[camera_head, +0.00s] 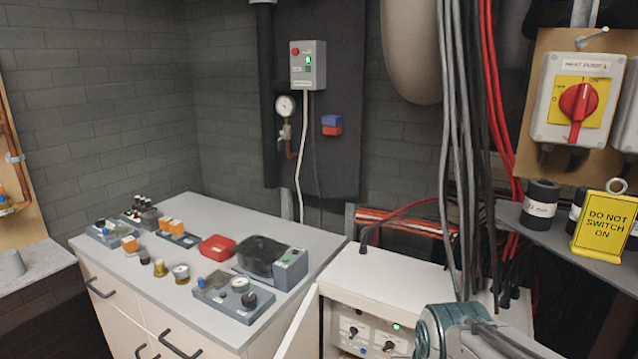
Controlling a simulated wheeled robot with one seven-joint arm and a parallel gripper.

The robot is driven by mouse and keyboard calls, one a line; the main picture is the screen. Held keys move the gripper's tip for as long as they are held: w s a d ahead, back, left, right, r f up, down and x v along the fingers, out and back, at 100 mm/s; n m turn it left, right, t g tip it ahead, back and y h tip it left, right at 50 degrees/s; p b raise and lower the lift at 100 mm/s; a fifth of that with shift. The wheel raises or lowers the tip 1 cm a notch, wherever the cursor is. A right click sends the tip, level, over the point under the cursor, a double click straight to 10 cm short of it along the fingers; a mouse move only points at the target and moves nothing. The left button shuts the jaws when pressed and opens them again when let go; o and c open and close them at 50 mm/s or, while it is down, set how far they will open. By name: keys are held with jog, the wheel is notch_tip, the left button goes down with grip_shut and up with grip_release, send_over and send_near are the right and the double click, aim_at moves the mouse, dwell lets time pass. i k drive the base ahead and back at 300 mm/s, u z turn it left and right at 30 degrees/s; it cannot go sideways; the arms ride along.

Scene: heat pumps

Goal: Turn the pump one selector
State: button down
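A rotary isolator with a red handle (578,101) on a yellow plate sits in a white box (550,122) at the upper right. Its label appears to read "HEAT PUMP 1", and the handle stands near upright, slightly tilted. A white cabinet (400,283) at the bottom centre has a front panel with two dark selector knobs (353,331) (388,346) and a lit green lamp. Their labels are too small to read. Part of my arm shows at the bottom right, in front of the cabinet's right side. My gripper's fingers are not visible.
A yellow "DO NOT SWITCH ON" sign (604,224) and dark cylinders (540,205) stand on a shelf (570,240) below the isolator. Cables hang behind the cabinet, whose door (299,331) is open. A grey-topped bench (325,243) with several small parts stands left.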

aim_at(354, 331)
jog(key=z, duration=1.45)
jog(key=k, duration=1.05)
jog(key=u, duration=1.6)
jog(key=i, duration=0.5)
jog(key=z, duration=0.05)
